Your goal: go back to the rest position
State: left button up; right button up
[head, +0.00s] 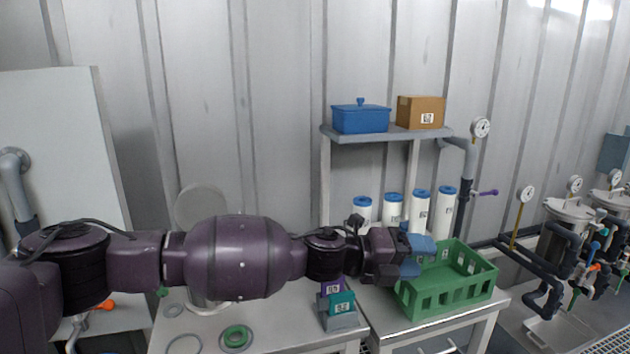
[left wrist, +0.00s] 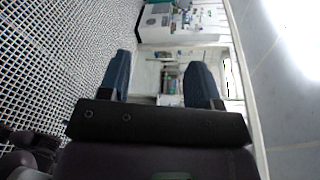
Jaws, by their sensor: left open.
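My left arm reaches across the head view from the left, over the tables. My left gripper (head: 420,257) is at the left side of the green crate (head: 450,300), in front of the white cartridges. It is open, and nothing shows between its two blue fingers. In the left wrist view my left gripper (left wrist: 162,85) shows its fingers spread apart, with empty space between them. My right gripper does not show in either view.
A shelf (head: 385,136) holds a blue lidded box (head: 361,117) and a brown box (head: 420,112). White cartridges (head: 420,210) with blue caps stand behind the crate. Teal and purple blocks (head: 341,302) sit below my forearm. Vessels and pipes (head: 568,225) stand at right.

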pick_arm(q)
jog(key=s+a+f+n+t+y+b, duration=0.15)
jog(key=a+f+n+t+y, duration=0.3)
jog(key=a+f+n, duration=0.45)
jog(key=s+a+f+n+t+y, duration=0.25)
jog(key=a+f+n+t, duration=0.25)
jog(key=a+n, duration=0.65)
jog(key=s+a+f+n+t+y+b, duration=0.1)
jog(key=a+f+n+t+y, duration=0.3)
jog(key=a+f+n, duration=0.5)
jog(key=s+a+f+n+g+y, duration=0.2)
jog(key=s+a+f+n, duration=0.1)
jog(key=s+a+f, duration=0.4)
jog(key=s+a+f+n+g+y+b, duration=0.1)
jog(key=s+a+f+n+g+y, duration=0.1)
jog(key=s+a+f, duration=0.6)
jog(key=s+f+n+y, duration=0.1)
jog(key=s+f+n, duration=0.1)
jog(key=s, duration=0.5)
jog(key=shift+s+f+g, duration=0.2)
jog(key=shift+f+g, duration=0.15)
